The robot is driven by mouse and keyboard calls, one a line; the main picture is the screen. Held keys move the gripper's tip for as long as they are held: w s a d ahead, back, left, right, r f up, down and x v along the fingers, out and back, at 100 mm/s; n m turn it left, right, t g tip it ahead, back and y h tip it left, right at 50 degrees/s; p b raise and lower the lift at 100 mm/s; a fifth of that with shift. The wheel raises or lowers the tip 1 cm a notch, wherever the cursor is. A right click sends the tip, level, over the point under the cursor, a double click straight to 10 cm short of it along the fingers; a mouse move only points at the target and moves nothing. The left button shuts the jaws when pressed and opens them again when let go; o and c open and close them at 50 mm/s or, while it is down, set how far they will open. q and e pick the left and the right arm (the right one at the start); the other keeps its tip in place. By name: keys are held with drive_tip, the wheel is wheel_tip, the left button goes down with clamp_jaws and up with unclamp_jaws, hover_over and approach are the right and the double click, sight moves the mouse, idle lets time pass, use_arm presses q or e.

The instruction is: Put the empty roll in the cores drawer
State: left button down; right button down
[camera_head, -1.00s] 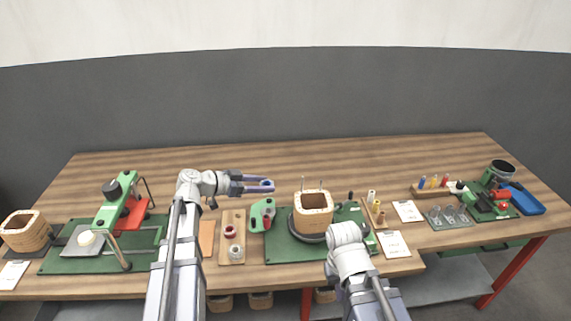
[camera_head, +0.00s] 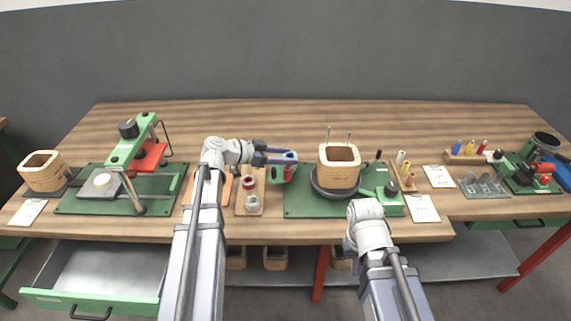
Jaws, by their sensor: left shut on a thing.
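My left gripper (camera_head: 294,157) is above the middle of the bench, pointing right. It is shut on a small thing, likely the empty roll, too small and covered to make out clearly. A drawer with a green front (camera_head: 68,306) is pulled out under the bench at lower left. Its visible inside looks bare, and I see no label that names it as the cores drawer. My left arm stands between the drawer and the middle of the bench. My right arm ends near the green mat at right of centre; its fingers are not visible.
A wooden spool tray (camera_head: 241,208) holds a red and a grey spool. A wound wooden core (camera_head: 339,168) with two upright rods stands on the green mat (camera_head: 300,207). A green press (camera_head: 128,153) stands at left. The back of the bench (camera_head: 230,118) is clear.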

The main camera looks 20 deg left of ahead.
use_arm(q)
drive_tip(key=shift+f, duration=0.15)
drive_tip(key=shift+f, duration=0.2)
drive_tip(key=shift+c, duration=1.4)
unclamp_jaws()
drive_tip(key=p+v, duration=0.4)
drive_tip(key=v, duration=0.7)
drive_tip(key=shift+s+a+r, duration=0.15)
drive_tip(key=shift+s+a, duration=0.15)
drive_tip(key=shift+a, duration=0.05)
